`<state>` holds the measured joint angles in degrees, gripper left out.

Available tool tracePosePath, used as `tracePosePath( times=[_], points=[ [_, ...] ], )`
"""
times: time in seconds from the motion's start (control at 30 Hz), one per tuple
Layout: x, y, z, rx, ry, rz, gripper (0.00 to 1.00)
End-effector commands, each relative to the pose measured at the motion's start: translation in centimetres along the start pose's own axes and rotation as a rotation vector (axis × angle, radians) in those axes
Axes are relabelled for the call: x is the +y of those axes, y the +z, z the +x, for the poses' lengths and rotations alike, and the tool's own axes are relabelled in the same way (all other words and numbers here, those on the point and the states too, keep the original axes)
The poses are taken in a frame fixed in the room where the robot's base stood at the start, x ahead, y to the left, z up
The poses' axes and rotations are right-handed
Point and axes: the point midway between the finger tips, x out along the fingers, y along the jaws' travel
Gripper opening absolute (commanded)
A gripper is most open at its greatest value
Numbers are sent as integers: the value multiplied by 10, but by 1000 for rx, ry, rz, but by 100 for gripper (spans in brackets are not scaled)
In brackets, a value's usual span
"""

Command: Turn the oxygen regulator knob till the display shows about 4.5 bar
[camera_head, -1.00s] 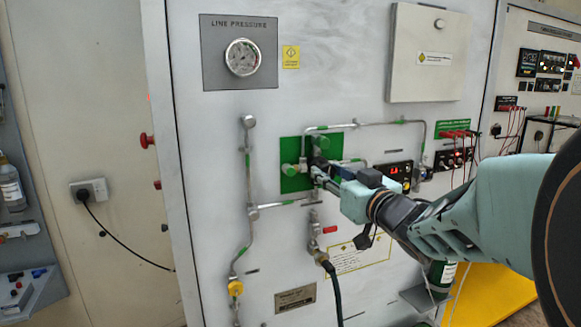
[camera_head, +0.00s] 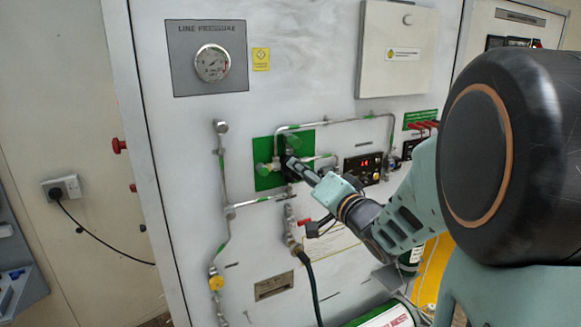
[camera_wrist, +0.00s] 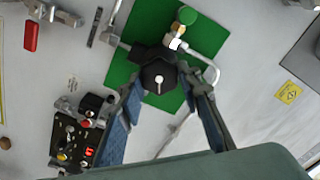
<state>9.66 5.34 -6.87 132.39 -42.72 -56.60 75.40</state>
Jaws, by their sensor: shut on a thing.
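The black regulator knob (camera_wrist: 158,76), with a white pointer mark, sits on the green plate (camera_wrist: 146,27) in the wrist view. My gripper (camera_wrist: 162,84) has one blue finger on each side of the knob and is shut on it. In the head view my gripper (camera_head: 290,163) reaches the green plate (camera_head: 265,180) and largely hides the knob. The display (camera_head: 366,163) shows small red digits to the right of the plate, too small to read surely.
Metal pipes (camera_head: 340,122) run around the plate. A line pressure gauge (camera_head: 212,63) is at upper left and a wall box (camera_head: 398,48) at upper right. A hose with a red-handled valve (camera_head: 293,232) hangs below the plate. My arm covers the right side.

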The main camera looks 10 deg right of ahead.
Motion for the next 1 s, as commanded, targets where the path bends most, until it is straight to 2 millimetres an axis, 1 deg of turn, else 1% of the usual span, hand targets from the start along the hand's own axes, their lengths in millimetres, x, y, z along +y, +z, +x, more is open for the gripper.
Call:
tracePosePath(
  times=[0.1, 0.3, 0.8, 0.83, 0.9, 1.0],
  points=[
    [-1, -2, 0, 2, -1, 56, 8],
    [-1, -2, 0, 2, -3, 110, 8],
    [-1, -1, 0, 2, -4, 128, 8],
    [-1, -1, 0, 2, -4, 128, 33],
    [-1, -1, 0, 2, -3, 127, 41],
    [-1, -1, 0, 1, -2, 127, 50]
  ],
)
